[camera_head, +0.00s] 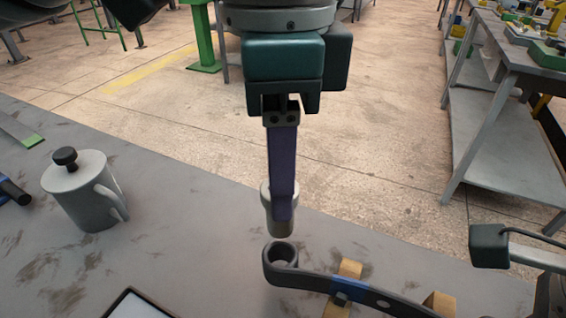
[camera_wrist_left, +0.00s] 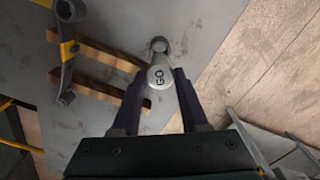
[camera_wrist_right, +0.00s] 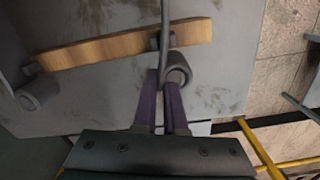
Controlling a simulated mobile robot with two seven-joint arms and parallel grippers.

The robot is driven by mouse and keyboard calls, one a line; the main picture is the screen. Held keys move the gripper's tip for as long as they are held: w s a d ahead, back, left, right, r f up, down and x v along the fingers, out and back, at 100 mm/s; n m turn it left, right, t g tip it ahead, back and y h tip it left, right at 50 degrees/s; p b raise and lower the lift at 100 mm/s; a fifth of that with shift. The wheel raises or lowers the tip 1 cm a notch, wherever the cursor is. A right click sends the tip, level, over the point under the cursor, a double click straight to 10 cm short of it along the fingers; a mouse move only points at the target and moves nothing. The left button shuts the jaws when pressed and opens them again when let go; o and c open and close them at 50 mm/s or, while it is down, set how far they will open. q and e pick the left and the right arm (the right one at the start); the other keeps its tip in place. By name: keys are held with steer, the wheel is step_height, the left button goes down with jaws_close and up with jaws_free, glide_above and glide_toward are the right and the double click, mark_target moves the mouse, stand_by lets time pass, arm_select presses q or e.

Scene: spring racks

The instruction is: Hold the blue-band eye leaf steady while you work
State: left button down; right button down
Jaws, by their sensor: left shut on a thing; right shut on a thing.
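My left gripper (camera_head: 283,212) is shut on a pale grey cylindrical gauge (camera_head: 268,222), which is marked GO in the left wrist view (camera_wrist_left: 161,76). The gauge hangs just above the open eye of the grey blue-band leaf (camera_head: 310,280), apart from it. The eye also shows beyond the gauge in the left wrist view (camera_wrist_left: 158,44). The leaf's blue band (camera_head: 347,287) is near a wooden block. My right gripper (camera_wrist_right: 161,78) is shut on a grey leaf (camera_wrist_right: 164,42) beside a rolled eye; no band shows there. It is not clearly visible in the head view.
Wooden blocks (camera_head: 350,270) lie under the leaf. A lidded grey mug (camera_head: 82,187) stands on the table at left. A yellow-banded leaf (camera_wrist_left: 64,75) lies at left in the left wrist view. A dark box on an arm (camera_head: 489,246) stands at right.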

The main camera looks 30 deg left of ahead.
stand_by(0.3)
steer(key=c, duration=0.9)
jaws_free()
step_height(320, 180, up, 12)
